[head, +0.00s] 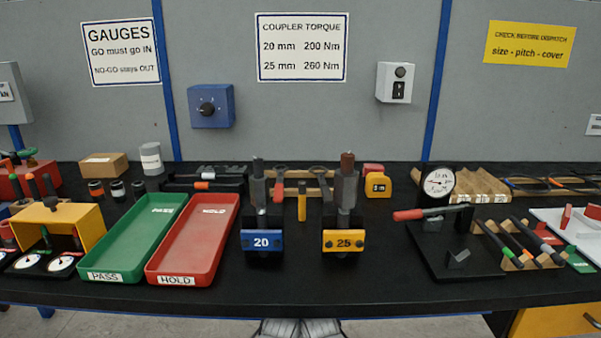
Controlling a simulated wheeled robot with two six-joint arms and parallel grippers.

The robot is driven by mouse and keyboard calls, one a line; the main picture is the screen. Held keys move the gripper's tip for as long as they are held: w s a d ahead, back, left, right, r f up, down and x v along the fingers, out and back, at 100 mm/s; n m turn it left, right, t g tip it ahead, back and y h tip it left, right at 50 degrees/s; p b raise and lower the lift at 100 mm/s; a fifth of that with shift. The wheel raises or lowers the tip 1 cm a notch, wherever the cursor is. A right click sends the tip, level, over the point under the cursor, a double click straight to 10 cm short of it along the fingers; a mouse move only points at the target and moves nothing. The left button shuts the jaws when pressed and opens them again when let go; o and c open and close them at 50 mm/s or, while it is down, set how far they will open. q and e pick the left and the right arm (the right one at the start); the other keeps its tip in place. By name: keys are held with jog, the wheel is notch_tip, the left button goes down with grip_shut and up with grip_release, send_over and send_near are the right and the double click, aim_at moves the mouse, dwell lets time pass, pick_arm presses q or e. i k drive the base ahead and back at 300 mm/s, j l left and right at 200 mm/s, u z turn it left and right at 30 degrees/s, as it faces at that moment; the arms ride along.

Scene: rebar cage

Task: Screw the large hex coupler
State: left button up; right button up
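The larger grey hex coupler (346,187) stands upright in the holder with the yellow 25 plate (343,241), right of the table's middle. A reddish-brown bar end (347,160) sticks up from its top. How far the coupler is threaded cannot be told. A slimmer grey coupler (259,190) stands upright in the holder with the blue 20 plate (262,241), with a dark bar end (258,166) above it. Neither of my grippers is in view.
Left of the holders lie an empty red HOLD tray (172,278) and an empty green PASS tray (100,275). A round dial gauge (438,181) and a red-handled tool (420,213) are at right. A yellow-handled tool (302,205) lies between the holders. Black tabletop is clear in front.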

aim_at(346, 178)
jog(key=i, duration=1.25)
